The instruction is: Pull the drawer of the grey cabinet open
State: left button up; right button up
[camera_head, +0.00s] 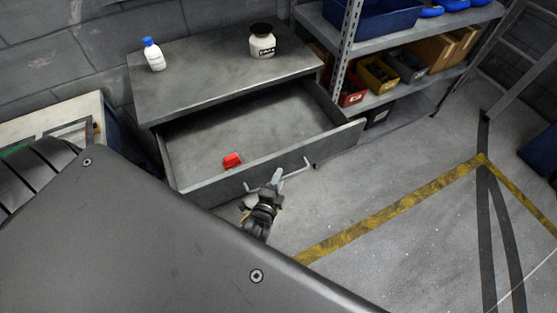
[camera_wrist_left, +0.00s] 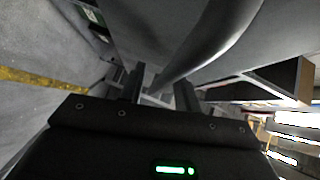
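The grey cabinet (camera_head: 205,82) stands against the wall in the head view. Its drawer (camera_head: 335,143) is pulled well out, and the inside shows from above. A small red object (camera_head: 232,160) lies in the drawer near the front panel. A thin bar handle (camera_head: 294,174) runs along the drawer front. My left gripper (camera_head: 275,179) is at the middle of this handle. In the left wrist view its two fingers (camera_wrist_left: 160,92) stand apart with a gap between them. Whether they touch the handle is unclear. My right gripper is not in view.
A white bottle with a blue cap (camera_head: 154,56) and a white jar with a black lid (camera_head: 262,42) stand on the cabinet top. A shelf rack (camera_head: 400,38) with bins is right of the cabinet. The floor (camera_head: 400,165) in front is clear, with yellow lines.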

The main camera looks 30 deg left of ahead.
pick_arm(q)
jog(key=b+v, duration=0.1)
jog(key=v, duration=1)
jog(key=shift+b, duration=0.35)
jog(key=s+f+n+g+h, duration=0.25)
jog(key=s+f+g, duration=0.2)
jog(key=f, duration=0.65)
jog(key=s+f+n+g+h, duration=0.1)
jog(key=s+f+n+g, duration=0.3)
jog(key=f, duration=0.8)
jog(key=s+a+f+n+g, duration=0.2)
jog(key=s+a+f+g, duration=0.1)
jog(key=s+f, duration=0.4)
jog(key=s+a+f+n+g, duration=0.3)
jog(key=s+a+f, duration=0.1)
jog(key=s+f, duration=0.4)
jog(key=shift+s+a+g+y, duration=0.3)
jog(key=shift+s+g+y, duration=0.05)
jog(key=shift+s, duration=0.85)
